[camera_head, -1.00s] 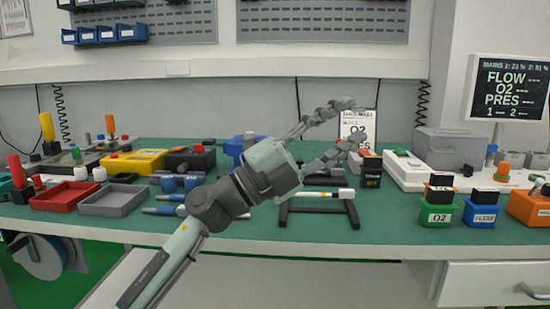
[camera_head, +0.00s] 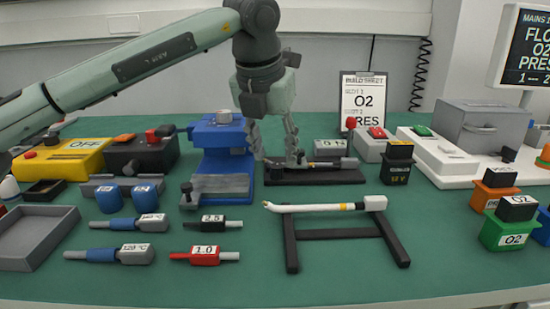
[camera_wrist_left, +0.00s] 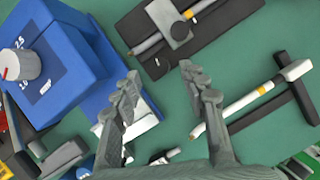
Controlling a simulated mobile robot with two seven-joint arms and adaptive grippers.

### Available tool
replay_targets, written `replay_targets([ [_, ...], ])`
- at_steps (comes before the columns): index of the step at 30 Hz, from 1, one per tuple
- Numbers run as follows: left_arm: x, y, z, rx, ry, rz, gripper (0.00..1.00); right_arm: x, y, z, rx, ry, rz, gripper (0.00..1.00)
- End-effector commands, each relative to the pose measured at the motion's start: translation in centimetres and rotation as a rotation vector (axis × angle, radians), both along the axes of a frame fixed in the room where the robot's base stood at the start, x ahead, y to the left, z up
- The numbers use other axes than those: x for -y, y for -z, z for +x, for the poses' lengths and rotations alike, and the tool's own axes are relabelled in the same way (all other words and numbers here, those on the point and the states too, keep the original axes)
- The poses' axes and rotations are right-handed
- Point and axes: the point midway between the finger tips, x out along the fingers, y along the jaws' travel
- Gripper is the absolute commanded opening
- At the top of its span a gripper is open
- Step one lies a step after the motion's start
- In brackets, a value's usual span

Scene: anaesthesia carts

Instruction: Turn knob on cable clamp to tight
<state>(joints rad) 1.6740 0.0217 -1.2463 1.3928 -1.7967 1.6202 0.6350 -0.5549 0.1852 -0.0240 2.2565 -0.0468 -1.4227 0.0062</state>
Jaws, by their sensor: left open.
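What looks like the cable clamp is a black plate (camera_head: 318,177) at the back middle of the bench, right of the blue device. In the left wrist view its grey block (camera_wrist_left: 160,20) carries a small dark knob (camera_wrist_left: 189,14), with a grey cable piece along the plate. I cannot read the knob's setting. My left gripper (camera_head: 273,158) points down, open and empty, over the gap between the blue device and the plate. In the left wrist view its fingertips (camera_wrist_left: 158,75) are apart, below the plate, with nothing between them. My right gripper is not in view.
The blue device (camera_head: 222,135) with a dial stands close to the left finger. A white cable (camera_head: 325,206) rests on a black stand (camera_head: 337,233) in front. Loose blue, black and red connectors lie front left. A grey box (camera_head: 370,146) stands behind right.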

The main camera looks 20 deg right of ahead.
Motion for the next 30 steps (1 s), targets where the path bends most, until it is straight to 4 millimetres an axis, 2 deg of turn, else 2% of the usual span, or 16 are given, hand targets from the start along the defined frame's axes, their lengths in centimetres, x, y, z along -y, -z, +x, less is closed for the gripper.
replay_targets([
  [3, 0.4, 1.5, 0.5, -0.002, 0.001, -0.002, 0.43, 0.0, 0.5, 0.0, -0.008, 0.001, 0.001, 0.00],
  [7, 0.7, 2.6, 0.8, -0.002, 0.002, -0.002, 0.43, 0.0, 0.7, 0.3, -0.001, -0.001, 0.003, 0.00],
  [17, 0.8, 2.9, 0.9, 0.000, 0.002, -0.003, 0.42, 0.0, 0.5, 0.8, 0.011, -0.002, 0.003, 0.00],
  [27, 0.8, 2.9, 0.9, 0.000, 0.002, -0.003, 0.00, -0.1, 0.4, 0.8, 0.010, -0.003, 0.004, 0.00],
  [30, 0.7, 2.9, 0.9, -0.001, 0.003, -0.004, 0.00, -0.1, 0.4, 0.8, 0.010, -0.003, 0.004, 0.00],
])
